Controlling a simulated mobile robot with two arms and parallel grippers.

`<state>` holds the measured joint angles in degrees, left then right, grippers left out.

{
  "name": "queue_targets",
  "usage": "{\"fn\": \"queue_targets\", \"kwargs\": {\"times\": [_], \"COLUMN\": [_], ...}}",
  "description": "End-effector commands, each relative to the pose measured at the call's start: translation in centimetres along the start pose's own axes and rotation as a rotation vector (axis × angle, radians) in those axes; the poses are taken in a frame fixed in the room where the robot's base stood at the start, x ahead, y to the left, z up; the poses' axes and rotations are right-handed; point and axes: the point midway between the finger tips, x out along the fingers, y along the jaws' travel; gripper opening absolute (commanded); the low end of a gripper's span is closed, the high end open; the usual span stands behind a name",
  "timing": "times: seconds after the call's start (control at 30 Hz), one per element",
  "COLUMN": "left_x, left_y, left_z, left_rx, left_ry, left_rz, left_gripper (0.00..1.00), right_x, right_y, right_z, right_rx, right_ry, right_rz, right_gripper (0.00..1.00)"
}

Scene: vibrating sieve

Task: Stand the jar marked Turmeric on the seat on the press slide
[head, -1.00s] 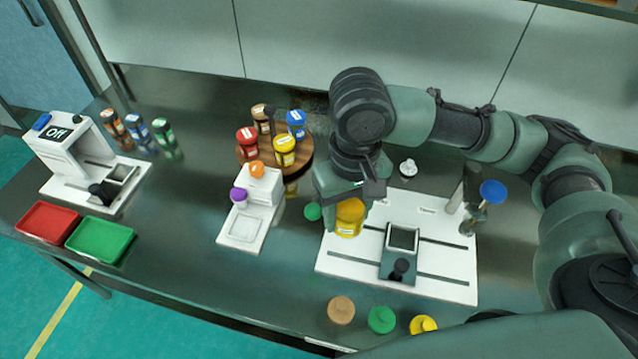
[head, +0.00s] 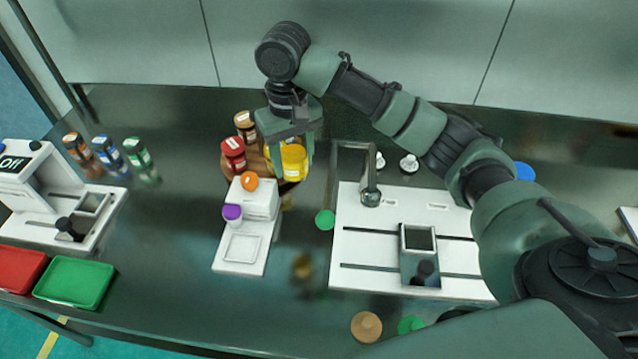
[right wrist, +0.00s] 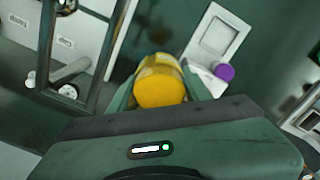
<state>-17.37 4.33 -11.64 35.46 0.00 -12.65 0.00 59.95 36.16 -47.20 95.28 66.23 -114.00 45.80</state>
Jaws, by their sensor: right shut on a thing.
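My right gripper (head: 290,155) is shut on a yellow jar (head: 294,163) and holds it in front of the round wooden turntable, which is mostly hidden behind it. The jar also shows between the fingers in the right wrist view (right wrist: 160,82). Its label is too small to read. The seat looks empty. A grey metal frame (head: 352,147) stands at the board's back left. My left gripper is not in view.
A white device (head: 257,200) with orange and purple caps stands just in front. The "Off" machine (head: 20,165) and the green tray (head: 75,282) are at the left.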

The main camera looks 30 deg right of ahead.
Motion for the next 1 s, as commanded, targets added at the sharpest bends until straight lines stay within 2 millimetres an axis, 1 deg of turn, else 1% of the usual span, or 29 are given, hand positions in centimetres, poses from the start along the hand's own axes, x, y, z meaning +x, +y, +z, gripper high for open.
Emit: {"fn": "queue_targets", "kwargs": {"times": [0.03, 0.17, 0.3, 0.4, 0.5, 0.6, 0.73, 0.9, 1.0], "left_x": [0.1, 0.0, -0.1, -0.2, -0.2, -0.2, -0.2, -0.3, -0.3], "left_y": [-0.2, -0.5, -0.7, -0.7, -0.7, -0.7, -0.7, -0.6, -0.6], "left_z": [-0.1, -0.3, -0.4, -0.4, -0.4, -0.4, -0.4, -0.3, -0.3], "left_rx": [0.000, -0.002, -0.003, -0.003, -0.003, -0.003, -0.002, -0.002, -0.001], "left_ry": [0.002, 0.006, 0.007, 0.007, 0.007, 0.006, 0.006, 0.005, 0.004], "left_rz": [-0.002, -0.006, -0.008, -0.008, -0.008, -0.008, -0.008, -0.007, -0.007], "left_gripper": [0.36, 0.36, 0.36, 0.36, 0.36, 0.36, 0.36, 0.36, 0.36], "right_x": [1.3, 4.7, 8.5, 11.0, 12.9, 14.0, 15.0, 17.6, 18.6], "right_y": [0.0, 0.1, 0.1, 0.1, 0.1, 0.0, 0.0, 0.0, 0.0], "right_z": [0.2, 0.2, 0.2, 0.2, 0.2, 0.1, 0.1, 0.2, 0.1], "right_rx": [0.000, 0.000, 0.001, 0.000, 0.000, 0.000, 0.001, 0.000, 0.000], "right_ry": [-0.007, -0.007, -0.007, -0.007, -0.004, -0.003, -0.002, -0.003, -0.002], "right_rz": [0.001, 0.002, 0.003, 0.003, 0.002, 0.001, 0.001, 0.001, 0.001], "right_gripper": [0.08, 0.08, 0.08, 0.08, 0.08, 0.08, 0.08, 0.08, 0.08]}}
